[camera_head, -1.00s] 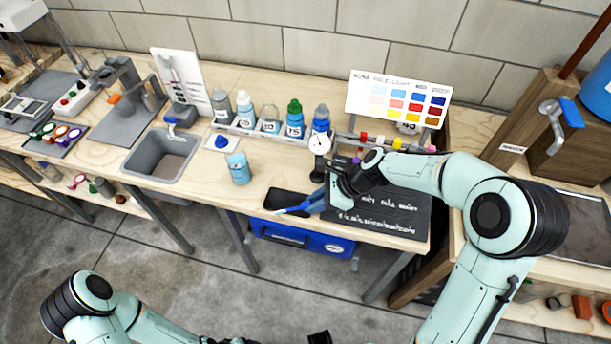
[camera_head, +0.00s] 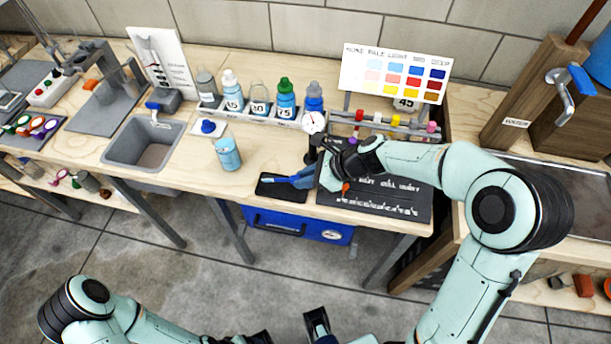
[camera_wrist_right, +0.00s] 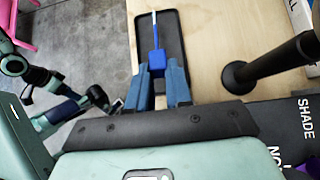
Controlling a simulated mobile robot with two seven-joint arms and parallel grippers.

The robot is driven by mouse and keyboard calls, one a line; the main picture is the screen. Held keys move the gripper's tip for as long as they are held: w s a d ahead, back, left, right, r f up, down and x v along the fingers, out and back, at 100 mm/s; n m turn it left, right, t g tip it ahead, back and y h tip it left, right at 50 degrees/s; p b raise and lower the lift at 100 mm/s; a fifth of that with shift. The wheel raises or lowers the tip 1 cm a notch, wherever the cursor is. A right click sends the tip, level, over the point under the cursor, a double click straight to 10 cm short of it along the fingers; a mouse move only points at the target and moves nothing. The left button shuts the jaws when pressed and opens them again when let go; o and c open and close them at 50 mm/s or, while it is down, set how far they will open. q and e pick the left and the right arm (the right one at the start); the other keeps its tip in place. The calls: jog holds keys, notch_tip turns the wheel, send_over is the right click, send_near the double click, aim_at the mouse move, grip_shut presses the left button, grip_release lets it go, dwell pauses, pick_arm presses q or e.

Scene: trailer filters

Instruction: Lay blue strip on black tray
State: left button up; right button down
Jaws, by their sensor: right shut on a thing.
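The blue strip (camera_head: 273,181) is thin, with a wider blue block at its near end; it also shows in the right wrist view (camera_wrist_right: 156,58). My right gripper (camera_head: 304,179) is shut on that block end, and its fingers (camera_wrist_right: 158,84) flank it. The strip points away from the gripper over the black tray (camera_head: 282,194), a shallow dark rectangle at the bench's front edge. In the right wrist view the tray (camera_wrist_right: 174,28) lies behind the strip; whether they touch I cannot tell. My left gripper (camera_head: 318,325) is partly cut off at the bottom, its opening unclear.
A dial gauge (camera_head: 313,123) on a dark post stands close beside my right gripper. A black lettered board (camera_head: 405,205) lies right of it. A blue cup (camera_head: 228,154) stands left of the tray, and bottles (camera_head: 286,98) line the back.

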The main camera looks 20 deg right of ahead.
pick_arm(q)
jog(key=shift+f+b, duration=0.4)
jog(key=shift+f, duration=0.15)
pick_arm(e)
jog(key=shift+f, duration=0.6)
pick_arm(q)
jog(key=shift+w, duration=0.1)
pick_arm(e)
jog(key=shift+c, duration=2.4)
grip_release()
pick_arm(q)
jog(key=shift+r, duration=0.1)
pick_arm(e)
jog(key=shift+r, duration=0.15)
notch_tip(320, 180, up, 3)
jog(key=p, duration=0.3)
pick_arm(q)
notch_tip(320, 180, up, 7)
jog(key=w+p, duration=0.2)
jog(key=p, duration=0.2)
jog(key=shift+r, duration=0.15)
pick_arm(e)
notch_tip(320, 180, up, 5)
jog(key=shift+f, duration=0.1)
jog(key=shift+f, duration=0.1)
